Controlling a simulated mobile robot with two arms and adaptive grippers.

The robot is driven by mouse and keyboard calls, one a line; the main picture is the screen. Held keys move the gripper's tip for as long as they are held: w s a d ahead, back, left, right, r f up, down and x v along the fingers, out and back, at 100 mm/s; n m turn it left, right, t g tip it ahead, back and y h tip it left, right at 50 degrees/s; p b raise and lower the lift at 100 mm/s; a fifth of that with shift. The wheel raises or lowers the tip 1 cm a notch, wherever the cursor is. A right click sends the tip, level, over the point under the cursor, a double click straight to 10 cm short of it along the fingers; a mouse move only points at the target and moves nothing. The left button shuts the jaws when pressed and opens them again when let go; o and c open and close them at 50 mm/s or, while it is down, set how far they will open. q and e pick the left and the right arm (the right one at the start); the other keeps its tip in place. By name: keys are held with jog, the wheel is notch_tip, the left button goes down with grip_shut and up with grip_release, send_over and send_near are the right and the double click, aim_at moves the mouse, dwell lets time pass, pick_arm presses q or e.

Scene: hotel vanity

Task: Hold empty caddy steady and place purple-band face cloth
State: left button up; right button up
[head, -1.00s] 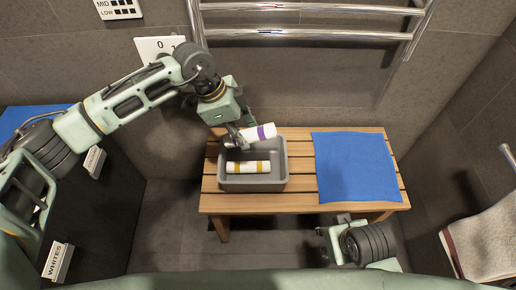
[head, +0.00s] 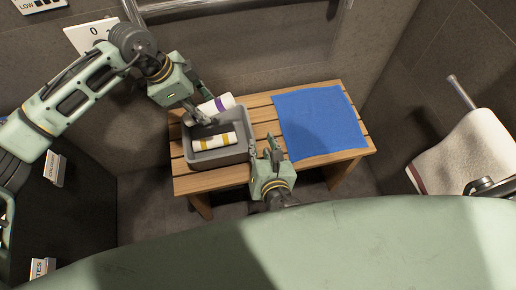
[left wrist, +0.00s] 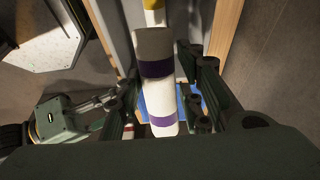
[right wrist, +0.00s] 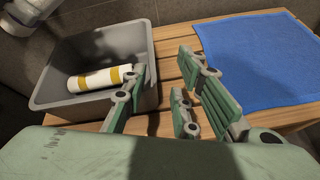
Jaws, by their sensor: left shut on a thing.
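The purple-band face cloth (head: 220,104), a white roll, is held in my left gripper (head: 204,115) above the back of the grey caddy (head: 222,157). It also shows between the fingers in the left wrist view (left wrist: 155,85). The caddy stands on the left of the wooden bench and is not empty: a white roll with yellow bands (head: 214,141) lies inside. My right gripper (head: 268,151) is at the caddy's right side, its fingers apart. In the right wrist view its left finger overlaps the caddy's near right corner; I cannot tell whether they touch.
A blue mat (head: 320,122) lies flat and bare on the right of the wooden bench (head: 187,185). A towel rail (head: 190,8) runs along the wall behind. A white towel (head: 470,155) hangs at the right.

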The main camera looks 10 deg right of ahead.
aim_at(249, 127)
jog(key=w+f+n, duration=0.1)
jog(key=w, duration=0.2)
jog(key=w+f+n, duration=0.1)
jog(key=w+f, duration=0.1)
jog(key=w, duration=0.2)
jog(key=w+a+f+n, duration=0.1)
jog(key=w, duration=0.2)
jog(key=shift+w+f+t+y, duration=0.2)
jog(key=shift+w+t+y, duration=0.1)
jog(key=shift+t+y, duration=0.1)
jog(key=shift+c, duration=0.6)
grip_shut()
